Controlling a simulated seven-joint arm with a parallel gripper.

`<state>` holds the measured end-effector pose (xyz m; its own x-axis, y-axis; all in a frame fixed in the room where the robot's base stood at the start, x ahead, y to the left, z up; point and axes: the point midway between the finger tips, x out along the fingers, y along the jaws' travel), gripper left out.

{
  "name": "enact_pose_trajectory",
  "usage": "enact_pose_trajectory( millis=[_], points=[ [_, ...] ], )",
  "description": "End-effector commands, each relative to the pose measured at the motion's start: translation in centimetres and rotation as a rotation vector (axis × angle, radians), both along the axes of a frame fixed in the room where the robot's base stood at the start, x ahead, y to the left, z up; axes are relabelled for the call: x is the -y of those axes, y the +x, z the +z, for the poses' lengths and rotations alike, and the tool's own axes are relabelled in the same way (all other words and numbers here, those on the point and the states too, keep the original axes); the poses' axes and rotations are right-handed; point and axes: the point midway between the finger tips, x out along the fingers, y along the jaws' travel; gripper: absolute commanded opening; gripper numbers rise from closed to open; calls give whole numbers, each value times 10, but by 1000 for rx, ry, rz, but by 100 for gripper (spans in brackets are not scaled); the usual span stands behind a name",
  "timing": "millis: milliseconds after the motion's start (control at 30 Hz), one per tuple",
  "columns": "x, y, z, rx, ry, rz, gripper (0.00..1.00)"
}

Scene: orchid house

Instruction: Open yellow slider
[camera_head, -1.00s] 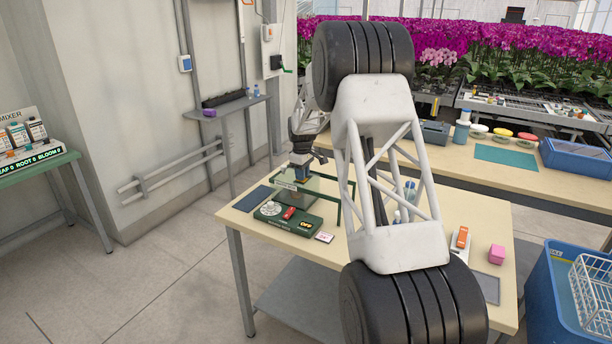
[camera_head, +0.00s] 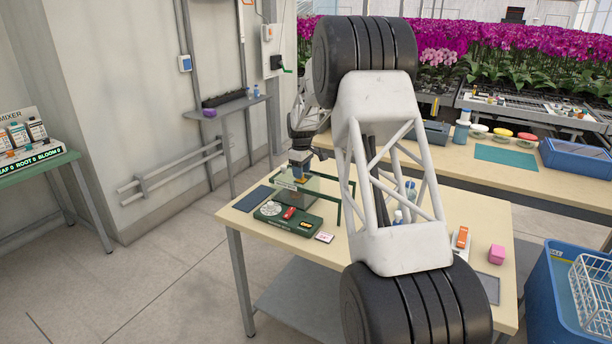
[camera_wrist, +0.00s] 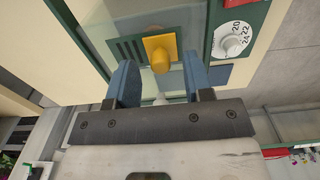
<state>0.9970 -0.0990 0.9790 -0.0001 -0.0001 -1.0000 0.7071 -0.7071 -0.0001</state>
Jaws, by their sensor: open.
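The yellow slider (camera_wrist: 161,56) is a small yellow plate with a rounded knob. It sits on a green frame beside dark vent slots (camera_wrist: 126,50), part of which show uncovered to its left in the wrist view. In the head view the slider (camera_head: 301,180) is a small yellow patch just below my gripper. My gripper (camera_wrist: 160,72) is open, its two blue fingers apart. In the wrist view the knob lies between and just beyond the fingertips, with no visible contact. The gripper also shows in the head view (camera_head: 300,170).
A green control panel (camera_head: 270,212) with a white dial (camera_wrist: 232,40), a red switch (camera_head: 289,213) and an OFF label stands in front of the glass case. An orange-and-white device (camera_head: 461,238) and a pink block (camera_head: 497,254) lie at the table's right.

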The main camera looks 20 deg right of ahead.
Motion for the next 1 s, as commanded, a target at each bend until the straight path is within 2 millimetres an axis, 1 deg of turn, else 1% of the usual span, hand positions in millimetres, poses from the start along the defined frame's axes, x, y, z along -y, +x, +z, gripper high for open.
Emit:
enact_pose_trajectory(
  millis=[800,1000],
  points=[
    [0,0,46,1,0,0,47],
    [0,0,54,0,0,0,47]
  ],
)
